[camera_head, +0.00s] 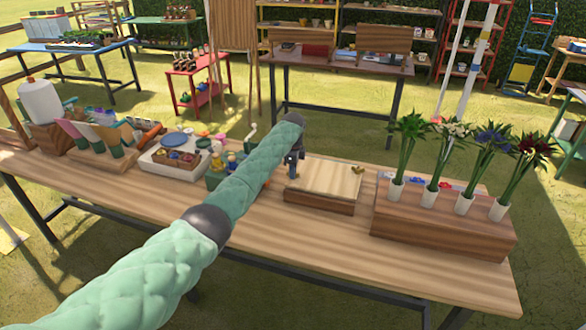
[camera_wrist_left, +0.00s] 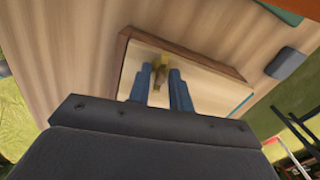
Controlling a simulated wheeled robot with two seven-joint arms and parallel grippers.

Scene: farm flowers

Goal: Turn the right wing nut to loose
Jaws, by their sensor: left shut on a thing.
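The wooden press (camera_head: 322,184) with a pale top board lies on the table. One brass wing nut (camera_head: 357,170) shows at the right of its top, with no gripper at it. My left gripper (camera_head: 292,171) points down at the left end of the press in the head view. In the left wrist view, its two blue-grey fingers (camera_wrist_left: 165,78) are shut on a brass wing nut (camera_wrist_left: 158,70) near one end of the press board (camera_wrist_left: 212,92). In the head view, this nut is hidden by the gripper. My right gripper is in neither view.
A wooden planter (camera_head: 440,226) with several white flower tubes stands to the right of the press. A white tray (camera_head: 150,166) and a wooden rack lie further left. The table front below the press is clear.

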